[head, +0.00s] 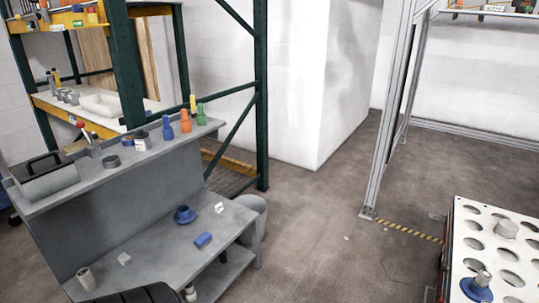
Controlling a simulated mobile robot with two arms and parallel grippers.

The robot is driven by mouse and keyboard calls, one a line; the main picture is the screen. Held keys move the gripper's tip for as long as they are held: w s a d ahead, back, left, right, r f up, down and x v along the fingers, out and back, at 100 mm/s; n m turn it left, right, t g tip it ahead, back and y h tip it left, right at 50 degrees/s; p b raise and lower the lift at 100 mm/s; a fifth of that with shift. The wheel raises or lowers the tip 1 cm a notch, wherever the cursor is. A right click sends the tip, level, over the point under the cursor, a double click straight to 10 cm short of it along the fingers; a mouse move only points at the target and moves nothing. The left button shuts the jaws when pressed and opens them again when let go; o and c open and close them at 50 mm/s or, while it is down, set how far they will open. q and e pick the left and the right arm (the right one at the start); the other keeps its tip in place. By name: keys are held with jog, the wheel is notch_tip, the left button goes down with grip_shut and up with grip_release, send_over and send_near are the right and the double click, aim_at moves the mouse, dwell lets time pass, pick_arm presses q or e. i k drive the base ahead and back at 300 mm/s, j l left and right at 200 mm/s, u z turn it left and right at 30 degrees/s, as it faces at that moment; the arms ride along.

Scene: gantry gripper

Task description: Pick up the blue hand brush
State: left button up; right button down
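A small blue oblong object (203,239), which looks like the blue hand brush, lies on the lower top of the grey workbench (150,262), near its front edge. It is too small to make out bristles or a handle. A round blue flanged part (184,214) sits just behind it, apart from it. Neither of my grippers can be made out in the head view, so nothing is seen touching the blue object.
The bench's raised shelf (122,172) holds blue, orange and green fittings and a grey case (45,175). A grey bin (250,212) stands beside the bench. A perforated table (460,228) is at the right. The floor (325,240) between is largely clear.

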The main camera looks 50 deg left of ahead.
aim_at(204, 239)
jog(key=u, duration=2.3)
jog(key=i+l+u, duration=0.15)
jog(key=i, duration=0.15)
